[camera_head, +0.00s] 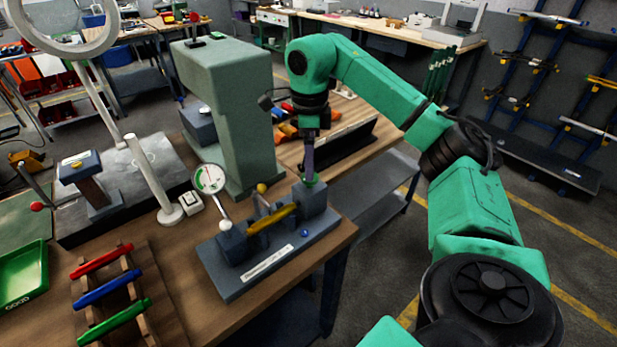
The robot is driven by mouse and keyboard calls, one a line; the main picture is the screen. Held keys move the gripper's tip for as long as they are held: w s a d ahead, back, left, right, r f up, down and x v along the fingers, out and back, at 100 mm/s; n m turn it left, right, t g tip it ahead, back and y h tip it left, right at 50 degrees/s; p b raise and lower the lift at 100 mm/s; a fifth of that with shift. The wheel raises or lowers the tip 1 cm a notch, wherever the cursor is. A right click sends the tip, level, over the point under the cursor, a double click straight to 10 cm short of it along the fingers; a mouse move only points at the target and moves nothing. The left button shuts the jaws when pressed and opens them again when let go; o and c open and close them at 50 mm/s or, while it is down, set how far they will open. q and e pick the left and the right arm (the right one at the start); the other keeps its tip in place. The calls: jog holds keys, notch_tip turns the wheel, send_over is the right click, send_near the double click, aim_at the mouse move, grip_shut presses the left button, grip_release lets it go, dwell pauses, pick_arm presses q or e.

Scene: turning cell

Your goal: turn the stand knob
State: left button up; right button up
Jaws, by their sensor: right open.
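A grey-blue stand (270,267) with two end blocks sits at the table's front right edge. A gold-coloured shaft (272,218) lies between the blocks. Small knobs show on and near it: a yellow one (262,188), a blue one (304,233) low at the front, and a green one at the right block's top. I cannot tell which is the stand knob. My right gripper (309,174) points down at the right block's top, by the green knob. It is open; the fingers largely overlap, and I cannot tell whether they touch the knob. My left gripper is out of view.
A round dial gauge (209,179) stands at the stand's left. A tall grey-green machine column (235,110) rises behind. A rack with red, blue and green handles (108,290) and a green tray (22,275) lie left. The floor right of the table is open.

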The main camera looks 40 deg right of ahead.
jog(key=f, duration=0.3)
jog(key=shift+d, duration=0.25)
jog(key=shift+s+a+f, duration=0.1)
jog(key=shift+a+f, duration=0.1)
jog(key=shift+f, duration=0.2)
grip_shut()
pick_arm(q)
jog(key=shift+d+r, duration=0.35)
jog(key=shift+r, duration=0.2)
